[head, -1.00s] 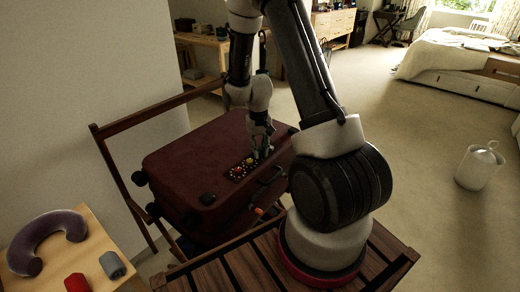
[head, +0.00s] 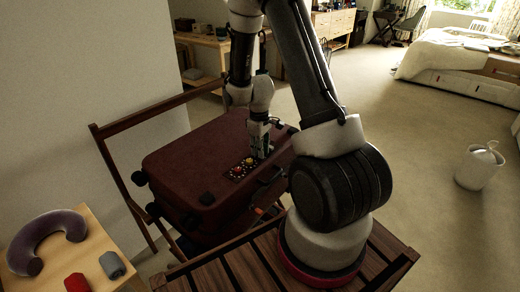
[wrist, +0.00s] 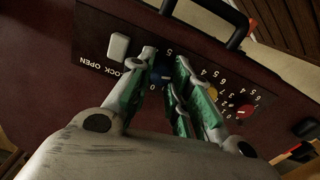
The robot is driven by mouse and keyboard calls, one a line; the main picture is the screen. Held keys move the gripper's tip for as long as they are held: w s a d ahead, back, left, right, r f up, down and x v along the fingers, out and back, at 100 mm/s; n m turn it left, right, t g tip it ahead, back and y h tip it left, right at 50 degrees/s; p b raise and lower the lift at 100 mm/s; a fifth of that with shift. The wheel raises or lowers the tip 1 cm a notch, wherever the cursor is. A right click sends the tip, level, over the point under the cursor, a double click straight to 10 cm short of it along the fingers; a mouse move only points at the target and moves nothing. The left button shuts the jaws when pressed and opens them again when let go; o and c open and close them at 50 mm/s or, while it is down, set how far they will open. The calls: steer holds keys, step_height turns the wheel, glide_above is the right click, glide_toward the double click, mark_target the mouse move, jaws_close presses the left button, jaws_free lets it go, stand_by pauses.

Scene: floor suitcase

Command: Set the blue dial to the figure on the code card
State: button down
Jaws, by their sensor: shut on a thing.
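The blue dial (wrist: 163,74) sits in the dark number panel of the maroon suitcase (head: 200,155). In the wrist view, my gripper (wrist: 166,64) points down at the panel with its green-padded fingers on either side of the blue dial, shut on it. The fingers hide part of the dial and some of its figures; a 5 and a 0 show near it. In the head view, my gripper (head: 261,153) is over the panel's far end and hides the blue dial. I cannot make out the code card in either view.
A yellow dial (wrist: 212,92) and a red dial (wrist: 243,111) stand beside the blue one. A white lock slider (wrist: 118,46) lies on its other side. The suitcase's black handle (wrist: 228,18) runs along the panel's edge. A side table (head: 90,215) is at left.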

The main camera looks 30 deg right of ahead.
stand_by(0.3)
steer(key=c, duration=1.3)
jaws_free()
steer(key=r, duration=1.2)
steer(key=shift+s+a, duration=0.1)
steer(key=shift+a, duration=0.1)
